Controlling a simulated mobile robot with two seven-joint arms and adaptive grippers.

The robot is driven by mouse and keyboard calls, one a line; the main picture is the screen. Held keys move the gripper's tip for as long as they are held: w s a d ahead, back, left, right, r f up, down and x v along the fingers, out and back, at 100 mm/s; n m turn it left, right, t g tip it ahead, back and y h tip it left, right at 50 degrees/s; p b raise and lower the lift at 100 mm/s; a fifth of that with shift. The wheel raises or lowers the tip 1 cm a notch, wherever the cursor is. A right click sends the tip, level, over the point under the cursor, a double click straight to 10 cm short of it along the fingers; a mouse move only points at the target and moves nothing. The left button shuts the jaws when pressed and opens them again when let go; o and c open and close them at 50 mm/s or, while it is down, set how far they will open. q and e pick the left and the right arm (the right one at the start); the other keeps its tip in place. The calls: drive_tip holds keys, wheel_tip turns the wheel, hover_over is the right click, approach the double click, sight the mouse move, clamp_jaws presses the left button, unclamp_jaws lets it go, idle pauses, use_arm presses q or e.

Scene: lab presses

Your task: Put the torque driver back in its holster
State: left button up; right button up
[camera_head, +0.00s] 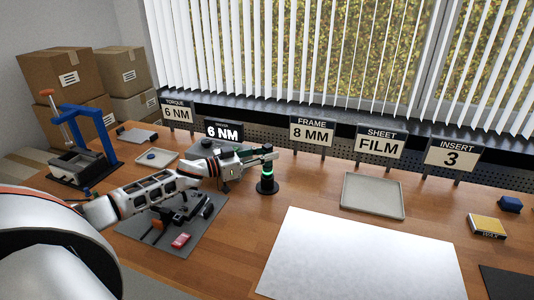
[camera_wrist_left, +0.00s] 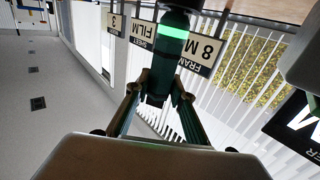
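The torque driver (camera_head: 267,168) looks like the dark upright cylinder with a glowing green ring right of my left gripper. Its lower end stands in or directly over a round black base (camera_head: 267,188), which looks like its holster. The exact seating is too small to tell. My left gripper (camera_head: 266,153) reaches in from the left at the driver's top. In the left wrist view, its fingers (camera_wrist_left: 160,92) converge on the dark green body, and the driver's lit green band (camera_wrist_left: 174,31) shows just beyond them. My right gripper is not in view.
A dark mat (camera_head: 150,240) holds a black fixture and a red block (camera_head: 181,240). A blue-framed press (camera_head: 100,125) stands at the left. A white sheet (camera_head: 360,260) lies in front, and a grey tray (camera_head: 373,195) sits behind it. Sign cards line the back, including "6 NM" (camera_head: 224,131).

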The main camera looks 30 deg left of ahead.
use_arm(q)
drive_tip(key=o, duration=0.3)
drive_tip(key=shift+r, duration=0.1)
drive_tip(key=shift+o, duration=0.2)
drive_tip(key=v, duration=1.2)
idle(0.4)
